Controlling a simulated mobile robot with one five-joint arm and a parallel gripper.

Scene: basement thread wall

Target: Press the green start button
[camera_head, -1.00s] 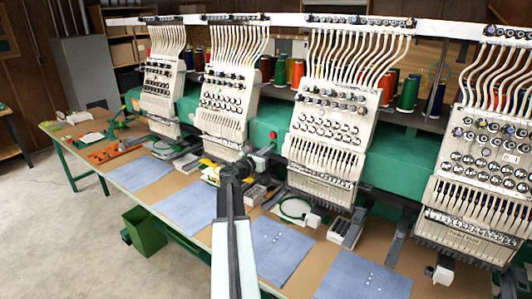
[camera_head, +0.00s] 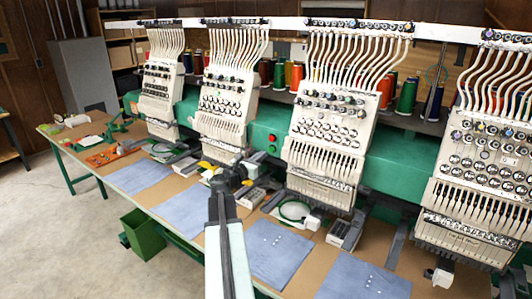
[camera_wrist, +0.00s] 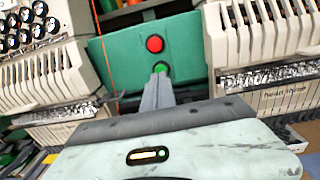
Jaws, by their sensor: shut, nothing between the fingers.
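The green start button (camera_wrist: 161,67) sits on a green machine panel, just below a red button (camera_wrist: 155,44). In the head view the green button (camera_head: 271,149) is a small spot under the red one. My gripper (camera_wrist: 160,78) is shut and empty, its fingertips pointing at the panel. In the wrist view the tips overlap the lower part of the green button. I cannot tell whether they touch it or stop short. In the head view my fingertips are hard to make out among the dark parts left of the panel.
White embroidery heads (camera_head: 326,140) stand on both sides of the panel. The brown table (camera_head: 190,186) below holds blue cloth pieces (camera_head: 183,212), hoops and small boxes. A green bin (camera_head: 143,233) stands on the floor at the left. An orange thread (camera_wrist: 104,60) hangs left of the buttons.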

